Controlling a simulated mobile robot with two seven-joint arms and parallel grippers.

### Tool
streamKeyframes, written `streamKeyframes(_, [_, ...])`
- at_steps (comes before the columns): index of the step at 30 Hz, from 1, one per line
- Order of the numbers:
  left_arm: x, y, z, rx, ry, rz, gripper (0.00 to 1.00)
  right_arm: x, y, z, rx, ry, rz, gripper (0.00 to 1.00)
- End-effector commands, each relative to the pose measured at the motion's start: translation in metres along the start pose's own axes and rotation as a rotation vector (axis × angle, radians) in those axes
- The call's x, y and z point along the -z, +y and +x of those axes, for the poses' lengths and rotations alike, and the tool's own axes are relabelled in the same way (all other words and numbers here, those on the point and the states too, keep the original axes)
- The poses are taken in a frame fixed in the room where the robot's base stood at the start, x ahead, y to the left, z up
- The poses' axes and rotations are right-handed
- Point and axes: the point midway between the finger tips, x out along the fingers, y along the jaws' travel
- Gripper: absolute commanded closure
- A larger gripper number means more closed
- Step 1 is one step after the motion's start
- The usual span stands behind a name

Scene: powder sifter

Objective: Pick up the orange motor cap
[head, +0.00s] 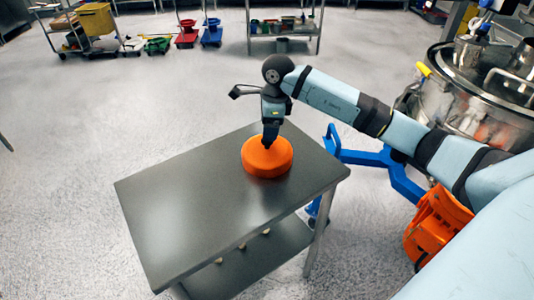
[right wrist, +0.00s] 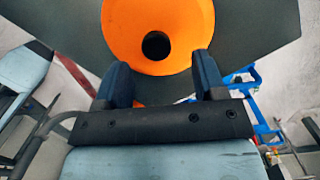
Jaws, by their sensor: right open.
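The orange motor cap (head: 267,159) is a round, thick disc lying flat near the back right of the grey metal table. In the right wrist view the cap (right wrist: 180,22) shows a dark round hole near its lower edge, just beyond my fingers. My right gripper (head: 268,144) points down over the cap in the head view, with its fingertips at or just above the cap's top. In the right wrist view my right gripper (right wrist: 162,75) is open, its two dark fingers apart with nothing between them. Whether they touch the cap is unclear. My left gripper is out of view.
The table (head: 180,210) is otherwise bare on top and has a lower shelf (head: 245,265) with a few small items. A steel vessel (head: 475,95) on a blue wheeled frame (head: 375,158) stands to the right. Carts and a shelf unit (head: 283,30) stand far back.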

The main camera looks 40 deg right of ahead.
Motion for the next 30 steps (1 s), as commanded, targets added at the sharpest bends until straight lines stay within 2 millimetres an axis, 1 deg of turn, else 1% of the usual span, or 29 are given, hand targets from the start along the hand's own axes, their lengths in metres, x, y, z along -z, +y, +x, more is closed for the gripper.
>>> streamKeyframes(6, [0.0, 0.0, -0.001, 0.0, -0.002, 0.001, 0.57, 0.0, 0.005, 0.031, -0.004, -0.001, 0.001, 0.36])
streamKeyframes(9, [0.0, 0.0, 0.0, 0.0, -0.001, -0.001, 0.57, 0.0, 0.005, 0.044, -0.003, 0.0, 0.0, 0.36])
streamKeyframes(12, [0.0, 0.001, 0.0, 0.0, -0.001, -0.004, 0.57, 0.0, 0.004, 0.048, 0.0, -0.001, 0.0, 0.36])
streamKeyframes(17, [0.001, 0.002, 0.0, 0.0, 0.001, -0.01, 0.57, 0.0, 0.004, 0.048, 0.0, -0.001, 0.0, 0.36])
streamKeyframes(18, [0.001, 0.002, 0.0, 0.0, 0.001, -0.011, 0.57, 0.0, 0.004, 0.048, 0.0, -0.001, 0.0, 0.45])
streamKeyframes(20, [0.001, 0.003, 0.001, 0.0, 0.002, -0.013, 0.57, 0.0, 0.004, 0.048, 0.0, -0.001, 0.0, 0.59])
streamKeyframes(21, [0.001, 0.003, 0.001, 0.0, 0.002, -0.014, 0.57, 0.0, 0.004, 0.048, 0.0, -0.001, 0.0, 0.68])
streamKeyframes(23, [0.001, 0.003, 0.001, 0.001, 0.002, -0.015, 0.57, 0.0, 0.004, 0.048, 0.0, -0.001, 0.0, 0.82])
streamKeyframes(24, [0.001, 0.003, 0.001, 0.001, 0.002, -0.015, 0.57, 0.0, 0.004, 0.048, 0.0, -0.001, 0.0, 0.91])
streamKeyframes(25, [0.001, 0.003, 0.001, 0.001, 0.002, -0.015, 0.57, 0.0, 0.004, 0.048, 0.0, -0.001, 0.0, 0.98])
streamKeyframes(26, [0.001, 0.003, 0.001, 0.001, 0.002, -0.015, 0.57, 0.0, 0.004, 0.048, 0.0, -0.001, 0.0, 1.0])
streamKeyframes(30, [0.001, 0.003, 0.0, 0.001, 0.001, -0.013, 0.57, 0.0, 0.004, 0.047, 0.0, -0.001, 0.0, 1.0])
